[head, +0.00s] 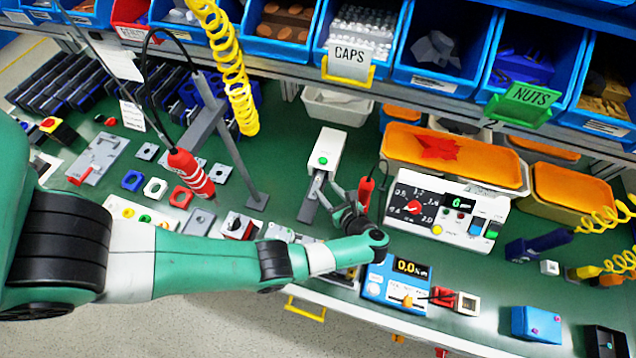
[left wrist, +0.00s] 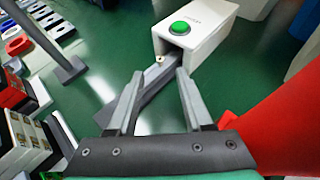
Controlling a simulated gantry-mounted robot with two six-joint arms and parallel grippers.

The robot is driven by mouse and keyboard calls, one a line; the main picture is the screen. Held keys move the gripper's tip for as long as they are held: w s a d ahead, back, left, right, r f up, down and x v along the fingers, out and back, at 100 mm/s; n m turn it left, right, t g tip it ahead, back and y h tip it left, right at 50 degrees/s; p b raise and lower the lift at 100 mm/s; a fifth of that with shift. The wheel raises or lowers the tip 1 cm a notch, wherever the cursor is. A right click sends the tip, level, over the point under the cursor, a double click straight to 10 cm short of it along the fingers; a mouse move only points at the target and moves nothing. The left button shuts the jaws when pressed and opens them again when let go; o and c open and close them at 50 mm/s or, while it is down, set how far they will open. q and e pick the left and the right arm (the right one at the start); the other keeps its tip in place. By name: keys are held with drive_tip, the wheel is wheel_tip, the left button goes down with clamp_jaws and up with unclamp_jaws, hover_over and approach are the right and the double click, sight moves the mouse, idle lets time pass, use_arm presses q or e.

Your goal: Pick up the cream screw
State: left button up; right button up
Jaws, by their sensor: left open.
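A small cream screw (left wrist: 160,60) shows in the left wrist view at the mouth of a white dispenser (left wrist: 200,25) with a green button, on its grey chute (left wrist: 140,103). The dispenser (head: 325,150) and chute (head: 308,206) also show in the head view, where I cannot make out the screw. My left gripper (head: 328,184) is open and empty over the chute. In the left wrist view, the screw lies just beyond the gap between its fingertips (left wrist: 160,76). My right gripper is in neither view.
A red screwdriver (head: 190,172) hangs left of the dispenser; another red tool (head: 366,192) is close at its right. A grey stand (head: 235,160) rises to the left. A white control panel (head: 445,212) and blue meter (head: 395,280) stand to the right.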

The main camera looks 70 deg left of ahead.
sight(318, 179)
use_arm(q)
drive_tip(key=shift+a, duration=0.65)
drive_tip(key=x, duration=0.5)
drive_tip(key=shift+b, duration=0.35)
drive_tip(key=shift+d, duration=0.1)
clamp_jaws()
